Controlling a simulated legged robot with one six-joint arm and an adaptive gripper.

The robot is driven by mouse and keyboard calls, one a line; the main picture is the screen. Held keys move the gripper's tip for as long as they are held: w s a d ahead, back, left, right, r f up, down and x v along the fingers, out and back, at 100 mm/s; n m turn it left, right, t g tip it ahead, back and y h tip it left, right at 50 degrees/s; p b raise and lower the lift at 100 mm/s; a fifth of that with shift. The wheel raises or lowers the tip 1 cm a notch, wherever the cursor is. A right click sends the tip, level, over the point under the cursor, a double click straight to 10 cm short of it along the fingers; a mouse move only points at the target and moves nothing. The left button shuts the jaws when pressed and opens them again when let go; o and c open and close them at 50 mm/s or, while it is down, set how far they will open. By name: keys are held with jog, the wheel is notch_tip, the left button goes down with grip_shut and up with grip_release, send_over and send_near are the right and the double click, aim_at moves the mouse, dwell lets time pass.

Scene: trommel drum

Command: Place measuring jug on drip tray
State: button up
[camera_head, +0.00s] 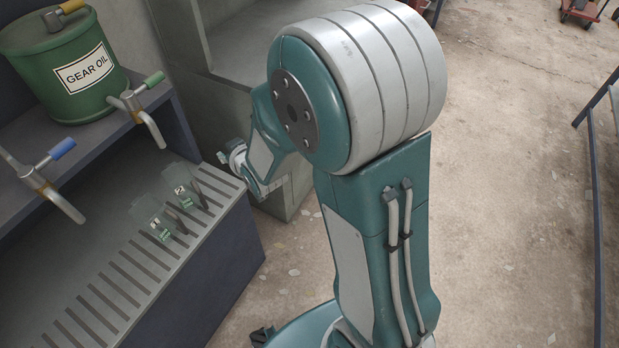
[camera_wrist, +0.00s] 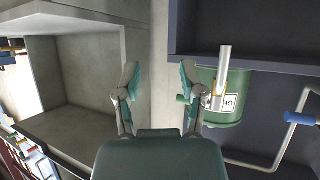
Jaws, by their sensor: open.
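Two small see-through measuring jugs stand on the slotted drip tray (camera_head: 118,270) in the head view. The nearer jug (camera_head: 152,217) carries a label 1 and the farther jug (camera_head: 184,189) a label 2. Both look upright and apart from my gripper. My gripper (camera_wrist: 157,80) is open in the wrist view, with nothing between its fingers. In the head view my wrist is just right of the tray's far end; I cannot make out the fingers there. No jug shows in the wrist view.
A green gear oil drum (camera_head: 70,70) stands on the shelf above the tray. A green-handled tap (camera_head: 140,108) and a blue-handled tap (camera_head: 45,180) overhang the tray. A grey concrete recess (camera_wrist: 85,85) lies left in the wrist view. Open floor (camera_head: 500,200) lies right of my arm.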

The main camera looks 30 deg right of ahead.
jog(key=s+d+r+m+g+h, duration=0.25)
jog(key=s+d+r, duration=0.25)
jog(key=s+r, duration=0.45)
jog(key=s+d+r+g, duration=0.1)
jog(key=s+r+g, duration=0.1)
jog(key=s, duration=0.6)
jog(key=s+d+r+g, duration=0.1)
jog(key=s+r+g, duration=0.1)
jog(key=s, duration=0.6)
jog(key=shift+s+d+r, duration=0.2)
jog(key=shift+s+r, duration=0.05)
jog(key=shift+r, duration=0.55)
